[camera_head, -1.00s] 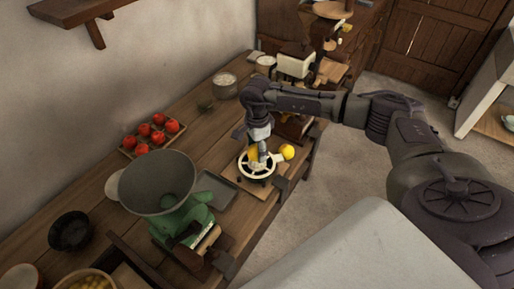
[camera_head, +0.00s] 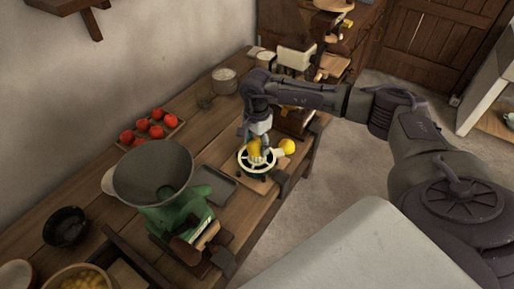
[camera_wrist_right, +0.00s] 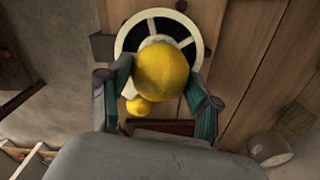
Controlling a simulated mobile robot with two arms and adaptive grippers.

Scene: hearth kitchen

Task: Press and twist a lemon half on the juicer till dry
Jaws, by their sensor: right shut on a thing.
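The juicer (camera_head: 244,168) is a pale ring with dark gaps and spokes, standing on a wooden board at the counter's front edge. It also shows in the right wrist view (camera_wrist_right: 124,40). My right gripper (camera_head: 257,147) points down over it, shut on a yellow lemon half (camera_wrist_right: 163,72). In the right wrist view the fingers of my right gripper (camera_wrist_right: 160,84) flank the lemon half, with its rounded peel side toward the camera. It covers the juicer's middle, so the contact beneath it is hidden. My left gripper is not in view.
A loose lemon (camera_head: 288,146) lies just right of the juicer. A grey tray (camera_head: 216,186) and a green mill with a large grey bowl (camera_head: 152,172) stand to the left. Tomatoes (camera_head: 156,131) sit behind. A jar (camera_head: 225,80) stands farther back.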

